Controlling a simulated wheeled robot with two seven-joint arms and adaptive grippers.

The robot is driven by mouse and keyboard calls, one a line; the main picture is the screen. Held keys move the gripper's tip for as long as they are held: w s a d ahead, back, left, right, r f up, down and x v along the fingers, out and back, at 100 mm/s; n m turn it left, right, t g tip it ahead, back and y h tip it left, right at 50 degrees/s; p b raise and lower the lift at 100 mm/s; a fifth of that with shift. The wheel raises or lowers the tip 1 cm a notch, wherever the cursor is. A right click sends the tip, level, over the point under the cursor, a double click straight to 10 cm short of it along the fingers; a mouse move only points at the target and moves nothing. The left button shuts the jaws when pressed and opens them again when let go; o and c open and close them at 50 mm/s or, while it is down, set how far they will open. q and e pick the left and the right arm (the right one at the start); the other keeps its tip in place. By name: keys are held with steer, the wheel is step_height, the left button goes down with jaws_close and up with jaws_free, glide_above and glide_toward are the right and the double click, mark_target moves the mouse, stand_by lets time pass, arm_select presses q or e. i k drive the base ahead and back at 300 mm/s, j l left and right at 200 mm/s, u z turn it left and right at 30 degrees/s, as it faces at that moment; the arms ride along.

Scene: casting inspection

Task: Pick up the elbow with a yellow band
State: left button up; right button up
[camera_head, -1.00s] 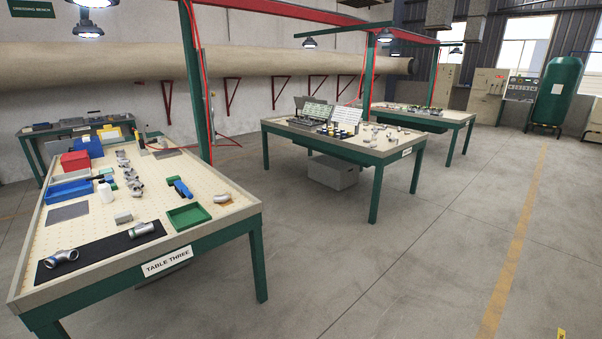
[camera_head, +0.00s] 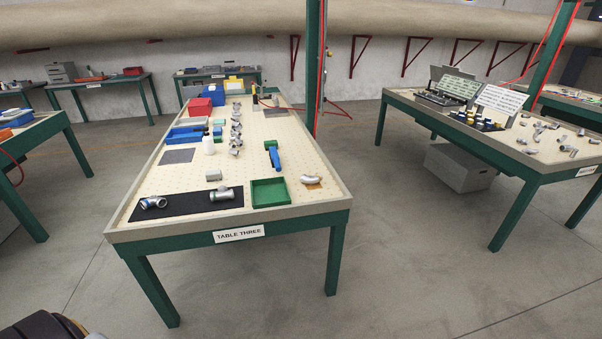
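No elbow with a clear yellow band can be made out at this size. On table three (camera_head: 228,222), a grey elbow-shaped fitting (camera_head: 311,179) lies near the right edge on a small orange-brown patch. On the black mat (camera_head: 185,206) at the front lie a grey fitting with a blue band (camera_head: 153,202) and a grey tee-like fitting (camera_head: 222,194). Several grey fittings (camera_head: 235,130) stand in a row toward the back. Small fittings (camera_head: 567,149), too small to tell apart, lie on the right table (camera_head: 500,150). Neither of my grippers is in view.
Table three also holds a green tray (camera_head: 270,204), a blue and green tool (camera_head: 273,158), a white bottle (camera_head: 208,145), a blue tray (camera_head: 186,144) and a red bin (camera_head: 200,108). A green post (camera_head: 314,70) stands behind it. Open floor lies between the tables.

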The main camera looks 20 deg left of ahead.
mark_target(311, 179)
steer(key=i+l+u, duration=0.25)
steer(key=i+u, duration=0.2)
steer(key=i+l+u, duration=0.85)
steer(key=i+l, duration=0.15)
steer(key=l, duration=0.25)
